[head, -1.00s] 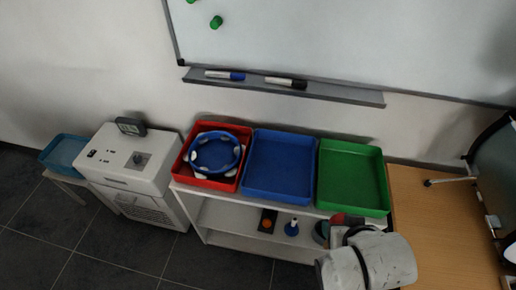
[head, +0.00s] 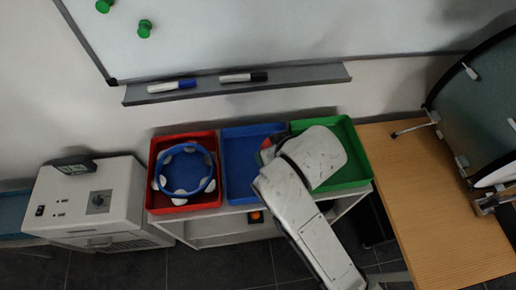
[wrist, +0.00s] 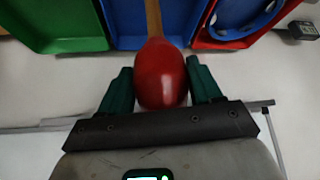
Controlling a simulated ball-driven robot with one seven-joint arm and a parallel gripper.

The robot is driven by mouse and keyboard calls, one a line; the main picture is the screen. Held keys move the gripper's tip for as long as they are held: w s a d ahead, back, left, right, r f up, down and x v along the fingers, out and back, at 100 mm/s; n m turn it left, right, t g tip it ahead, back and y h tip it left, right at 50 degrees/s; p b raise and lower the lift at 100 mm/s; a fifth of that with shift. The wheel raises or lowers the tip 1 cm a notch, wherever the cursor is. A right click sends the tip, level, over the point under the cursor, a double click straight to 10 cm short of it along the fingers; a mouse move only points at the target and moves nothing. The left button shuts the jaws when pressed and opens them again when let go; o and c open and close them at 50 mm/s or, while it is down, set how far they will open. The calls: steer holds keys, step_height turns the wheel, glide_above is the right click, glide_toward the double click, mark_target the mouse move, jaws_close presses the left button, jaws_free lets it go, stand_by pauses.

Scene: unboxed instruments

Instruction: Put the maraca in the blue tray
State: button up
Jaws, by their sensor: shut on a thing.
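The maraca has a red head (wrist: 160,78) and a wooden handle (wrist: 154,18). My gripper (wrist: 158,68) is shut on the red head, with one dark green finger on each side. In the wrist view the handle points away from me across the blue tray (wrist: 122,30). In the head view the blue tray (head: 240,152) is the middle of three trays, and a small red part of the maraca (head: 266,143) shows at its right side. My arm hides the rest of the maraca and part of the tray.
The red tray (head: 154,178) on the left holds a blue tambourine (head: 184,172). The green tray (head: 350,160) is on the right, partly behind my arm. A whiteboard ledge (head: 300,84) with two markers runs above the trays. A wooden table (head: 420,180) stands at the right.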

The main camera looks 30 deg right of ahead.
steer(key=p+x, duration=0.1)
steer(key=x, duration=1.1)
steer(key=shift+w, duration=0.4)
steer(key=shift+f, duration=0.2)
steer(key=o, duration=1.1)
steer(key=shift+c, duration=0.2)
steer(key=v, duration=1.2)
steer(key=shift+r, duration=0.2)
